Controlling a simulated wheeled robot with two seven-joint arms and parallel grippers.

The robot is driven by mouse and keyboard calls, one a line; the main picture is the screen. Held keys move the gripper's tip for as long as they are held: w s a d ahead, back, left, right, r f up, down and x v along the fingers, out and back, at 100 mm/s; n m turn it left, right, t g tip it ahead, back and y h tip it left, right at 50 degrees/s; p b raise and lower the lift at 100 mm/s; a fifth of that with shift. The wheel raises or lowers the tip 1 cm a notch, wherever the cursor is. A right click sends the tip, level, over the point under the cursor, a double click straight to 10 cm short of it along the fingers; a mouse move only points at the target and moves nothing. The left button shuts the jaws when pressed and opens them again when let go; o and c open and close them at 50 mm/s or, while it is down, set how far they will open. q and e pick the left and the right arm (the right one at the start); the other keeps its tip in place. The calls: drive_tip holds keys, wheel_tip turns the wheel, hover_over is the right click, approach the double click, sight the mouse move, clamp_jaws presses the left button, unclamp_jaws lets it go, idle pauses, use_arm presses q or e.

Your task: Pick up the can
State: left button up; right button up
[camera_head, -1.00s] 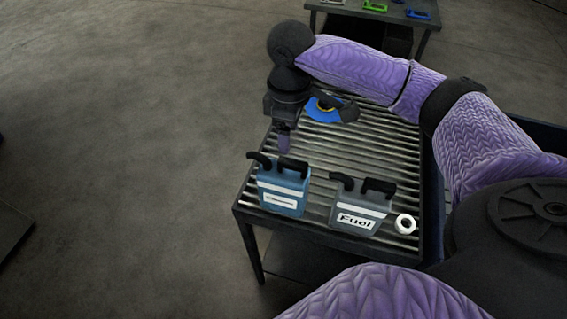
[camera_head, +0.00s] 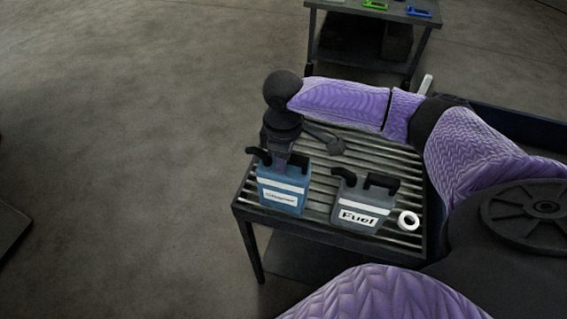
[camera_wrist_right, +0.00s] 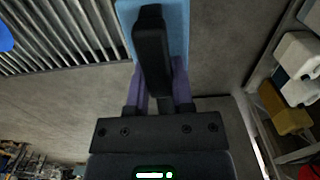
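A blue can (camera_head: 283,206) with a white label and black handle stands at the front left of the slatted table. A grey can (camera_head: 362,211) marked "Fuel" stands to its right. My right gripper (camera_head: 282,160) points down at the blue can's top. In the right wrist view, the purple fingers (camera_wrist_right: 160,85) sit either side of the black handle (camera_wrist_right: 151,50), apart from each other with a slight gap at the right. The blue can's body (camera_wrist_right: 180,25) shows behind the handle. My left gripper is out of view.
The slatted table (camera_head: 330,232) has a white ring (camera_head: 408,220) at its front right, beside the grey can. Another table (camera_head: 345,8) with small coloured items stands at the back. The floor to the left is clear.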

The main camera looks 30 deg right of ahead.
clamp_jaws()
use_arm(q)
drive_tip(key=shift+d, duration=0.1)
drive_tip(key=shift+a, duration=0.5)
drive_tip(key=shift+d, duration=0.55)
use_arm(e)
drive_tip(key=shift+w+r, duration=0.1)
wheel_tip(320, 180, up, 10)
drive_tip(key=shift+p, duration=1.05)
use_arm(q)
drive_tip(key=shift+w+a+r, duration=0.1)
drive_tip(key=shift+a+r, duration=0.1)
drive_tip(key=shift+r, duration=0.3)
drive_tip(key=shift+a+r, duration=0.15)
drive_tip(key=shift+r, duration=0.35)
